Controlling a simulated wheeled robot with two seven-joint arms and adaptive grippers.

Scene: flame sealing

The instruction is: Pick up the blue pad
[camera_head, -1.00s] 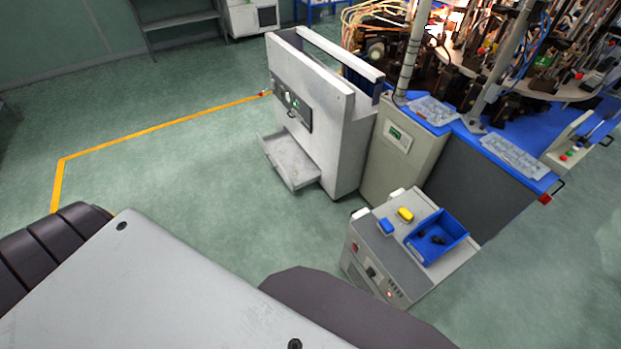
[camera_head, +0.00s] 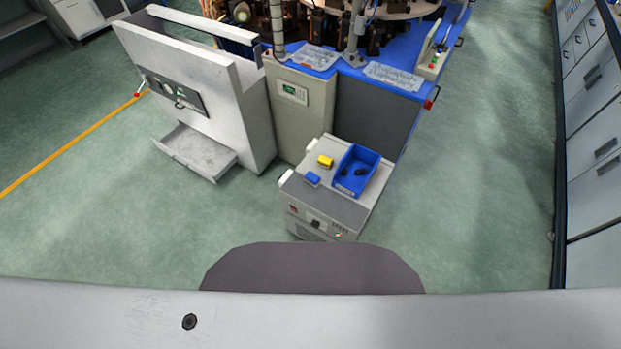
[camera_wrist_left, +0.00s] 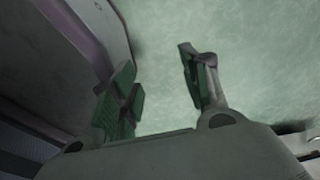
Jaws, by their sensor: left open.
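The blue pad (camera_head: 313,179) is a small blue block. It lies on top of the grey cabinet (camera_head: 345,207), near its left edge, in the head view. My left gripper (camera_wrist_left: 160,85) shows only in the left wrist view. Its two green-faced fingers are apart, with only floor visible between them. It is away from the pad, which is not in the wrist view. My right gripper is not in view.
A yellow pad (camera_head: 325,161) and a blue bin (camera_head: 357,171) with dark items share the cabinet top. A white machine (camera_head: 205,90) with an open drawer (camera_head: 196,151) stands left. Behind is a blue-topped machine (camera_head: 390,78). Drawer cabinets (camera_head: 596,130) line the right.

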